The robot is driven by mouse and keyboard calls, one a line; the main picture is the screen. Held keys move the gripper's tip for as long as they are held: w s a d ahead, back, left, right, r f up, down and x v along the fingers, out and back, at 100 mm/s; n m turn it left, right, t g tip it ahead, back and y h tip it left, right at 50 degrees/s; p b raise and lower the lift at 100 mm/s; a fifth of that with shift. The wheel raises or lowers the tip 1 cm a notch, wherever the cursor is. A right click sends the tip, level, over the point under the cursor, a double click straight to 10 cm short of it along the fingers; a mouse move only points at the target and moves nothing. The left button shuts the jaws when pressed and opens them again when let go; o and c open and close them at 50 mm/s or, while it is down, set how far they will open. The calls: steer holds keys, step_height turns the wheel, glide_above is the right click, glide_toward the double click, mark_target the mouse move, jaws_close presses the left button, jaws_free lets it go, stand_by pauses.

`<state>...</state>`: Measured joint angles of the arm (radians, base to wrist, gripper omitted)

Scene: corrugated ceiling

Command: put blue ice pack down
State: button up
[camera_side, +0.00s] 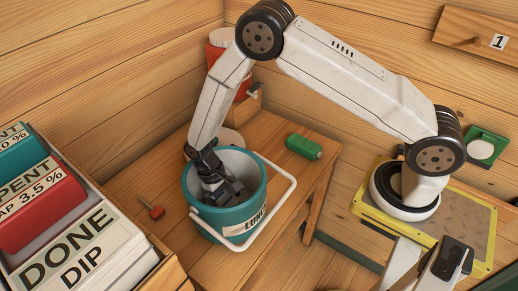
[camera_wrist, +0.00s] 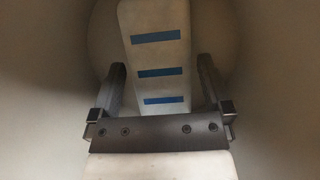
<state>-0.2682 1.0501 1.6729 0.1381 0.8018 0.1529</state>
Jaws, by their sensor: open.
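My gripper (camera_side: 222,190) reaches down into a teal bucket (camera_side: 207,222) with a white handle and a partly readable label. In the wrist view my gripper (camera_wrist: 162,72) is open, with one finger on each side of a pale slab with several blue bars, apparently the blue ice pack (camera_wrist: 155,55). The slab lies inside the bucket, whose pale inner wall (camera_wrist: 270,70) surrounds it. Small gaps show between the slab and the fingers. The slab's near end is hidden behind the gripper's crossbar. In the side view the slab cannot be made out.
The bucket stands on a wooden bench (camera_side: 270,130). A green cylinder (camera_side: 304,147) lies right of it and a small red object (camera_side: 152,207) lies left. A red container (camera_side: 222,43) stands behind. A crate (camera_side: 172,272) with labelled boxes fills the lower left.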

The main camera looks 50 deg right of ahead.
mark_target(226, 199)
steer(key=shift+w+r, duration=0.2)
steer(key=shift+r, duration=2)
steer(key=shift+w+r, duration=0.15)
steer(key=shift+r, duration=2)
steer(key=shift+d+r, duration=0.1)
steer(key=s+d+r+t, duration=0.7)
steer(key=s+d+r, duration=0.2)
steer(key=d+r, duration=0.2)
steer(key=shift+s+d+r, duration=0.35)
steer(key=shift+d, duration=0.05)
